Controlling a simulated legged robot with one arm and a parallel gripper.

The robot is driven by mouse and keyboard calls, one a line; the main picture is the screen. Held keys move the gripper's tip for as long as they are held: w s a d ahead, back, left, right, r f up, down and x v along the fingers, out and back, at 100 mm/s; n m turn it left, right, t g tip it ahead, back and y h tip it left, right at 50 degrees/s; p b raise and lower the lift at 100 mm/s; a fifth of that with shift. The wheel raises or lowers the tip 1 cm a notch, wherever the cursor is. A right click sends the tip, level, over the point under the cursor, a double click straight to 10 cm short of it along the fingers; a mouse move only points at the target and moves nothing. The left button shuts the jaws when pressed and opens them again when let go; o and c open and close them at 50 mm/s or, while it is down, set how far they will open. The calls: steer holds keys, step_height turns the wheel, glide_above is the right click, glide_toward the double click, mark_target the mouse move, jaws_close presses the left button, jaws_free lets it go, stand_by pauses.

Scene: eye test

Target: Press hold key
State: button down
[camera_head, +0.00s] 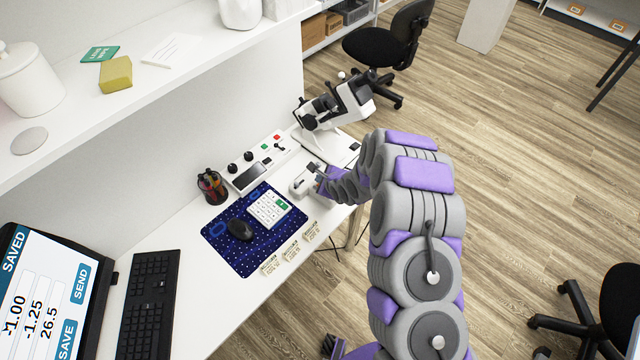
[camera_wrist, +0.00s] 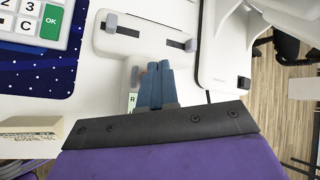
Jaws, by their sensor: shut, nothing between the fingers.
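No key with a readable "hold" label shows in either view. A white control box (camera_head: 258,162) with dark knobs and small red and green buttons stands against the wall. A white keypad (camera_head: 268,208) with a green OK key lies on the blue mat; its corner shows in the wrist view (camera_wrist: 28,22). My gripper (camera_wrist: 155,70) is shut and empty, its blue-grey fingertips over a small white block (camera_wrist: 131,78) marked "R"; I cannot tell whether they touch. The fingers partly hide this block. In the head view my gripper (camera_head: 316,181) is beside a small white device (camera_head: 301,184).
A white slotted unit (camera_wrist: 145,38) lies just beyond the fingertips. The white eye instrument (camera_head: 338,108) stands behind my gripper. A mouse (camera_head: 240,229), pen cup (camera_head: 211,186), small label blocks (camera_head: 292,250), keyboard (camera_head: 150,300) and screen (camera_head: 45,300) reading SAVED are on the desk.

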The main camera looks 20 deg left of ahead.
steer(key=shift+r, duration=0.2)
steer(key=shift+r+p, duration=0.55)
steer(key=shift+r, duration=1.95)
steer(key=s+d+r+n+g+h, duration=0.1)
steer(key=s+d+r+n+h, duration=0.35)
steer(key=d+r, duration=0.6)
steer(key=s+d+r+n+g+h, duration=0.15)
steer(key=s+d+r+n, duration=0.35)
steer(key=s+d+r, duration=0.5)
steer(key=s+d+r+n+g, duration=0.1)
steer(key=s+d+r+n, duration=0.1)
steer(key=s+d, duration=0.3)
steer(key=s+d+r+n+g, duration=0.2)
steer(key=s+d, duration=0.3)
steer(key=s, duration=0.8)
steer(key=s+d+r+n+g+h+b, duration=0.1)
steer(key=s+d+r+n+g, duration=0.1)
steer(key=s+d, duration=0.3)
steer(key=s+r+n, duration=0.1)
steer(key=s, duration=0.3)
steer(key=shift+r+n, duration=0.35)
steer(key=shift+r, duration=0.05)
